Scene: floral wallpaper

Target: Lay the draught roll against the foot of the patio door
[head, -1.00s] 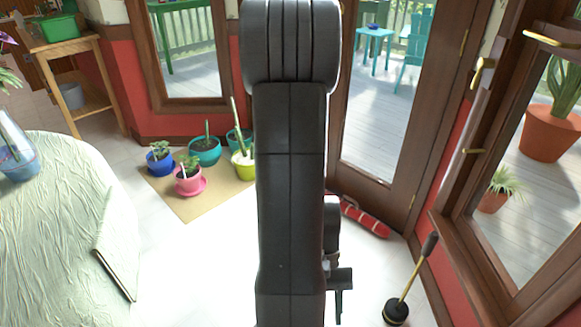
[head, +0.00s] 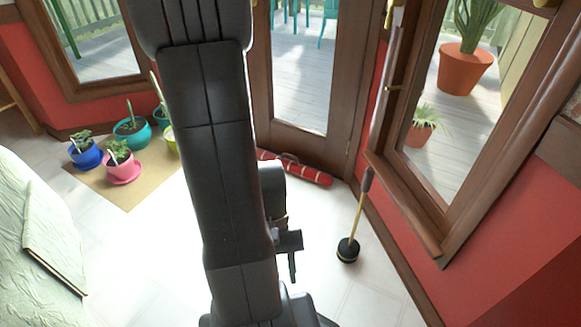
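The red draught roll (head: 312,175) with pale bands and a dark handle lies on the floor along the foot of the brown-framed patio door (head: 303,137). It runs roughly parallel to the door's bottom edge. I cannot tell whether it touches the door along its whole length. My arm hides its left end. My gripper (head: 292,262) is in front of the roll, apart from it in the picture, pointing down. It is seen side-on and partly hidden by my arm, so its opening does not show. Nothing is seen in it.
A plunger (head: 348,248) stands upright on the floor right of my gripper, near the red wall. Several potted plants stand on a tan mat (head: 128,194) at left. A cloth-covered table (head: 38,215) is at the near left. White floor between is clear.

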